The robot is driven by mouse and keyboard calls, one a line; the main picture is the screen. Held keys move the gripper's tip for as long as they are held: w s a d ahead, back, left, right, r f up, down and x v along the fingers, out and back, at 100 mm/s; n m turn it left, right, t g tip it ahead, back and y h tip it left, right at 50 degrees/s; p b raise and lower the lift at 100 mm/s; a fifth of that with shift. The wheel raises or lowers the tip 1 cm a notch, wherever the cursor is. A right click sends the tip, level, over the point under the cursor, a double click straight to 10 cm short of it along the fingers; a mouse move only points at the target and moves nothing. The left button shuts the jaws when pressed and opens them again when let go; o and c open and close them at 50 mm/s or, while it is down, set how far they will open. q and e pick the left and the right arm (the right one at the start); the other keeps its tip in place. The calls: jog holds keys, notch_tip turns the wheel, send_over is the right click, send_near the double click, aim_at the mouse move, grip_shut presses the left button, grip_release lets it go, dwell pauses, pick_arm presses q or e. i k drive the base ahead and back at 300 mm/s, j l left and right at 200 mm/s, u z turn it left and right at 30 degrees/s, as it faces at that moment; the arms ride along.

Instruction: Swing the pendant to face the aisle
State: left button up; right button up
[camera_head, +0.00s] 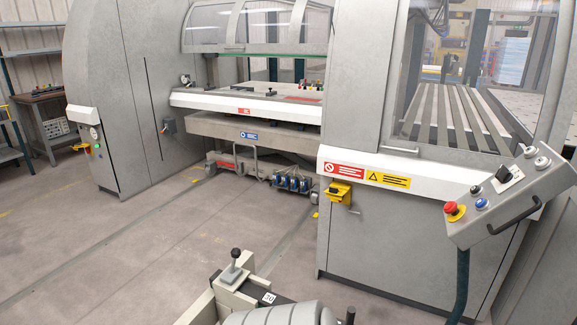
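The pendant (502,208) is a light grey slanted control box at the right of the head view. Neither of my grippers is in view.
The grey panel bender (125,90) fills the back, with its work table (245,102) in the middle. A yellow box (338,193) sticks out from the right cabinet. A beige fixture with a black-knobbed lever (232,272) is low in front. Floor (120,250) at left is open.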

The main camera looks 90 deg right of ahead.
aim_at(531, 186)
jog(key=l+u, duration=0.25)
jog(key=l, duration=0.85)
jog(key=z, duration=0.45)
jog(key=i+l+z, duration=0.1)
jog(key=z, duration=0.75)
jog(key=i+l, duration=0.05)
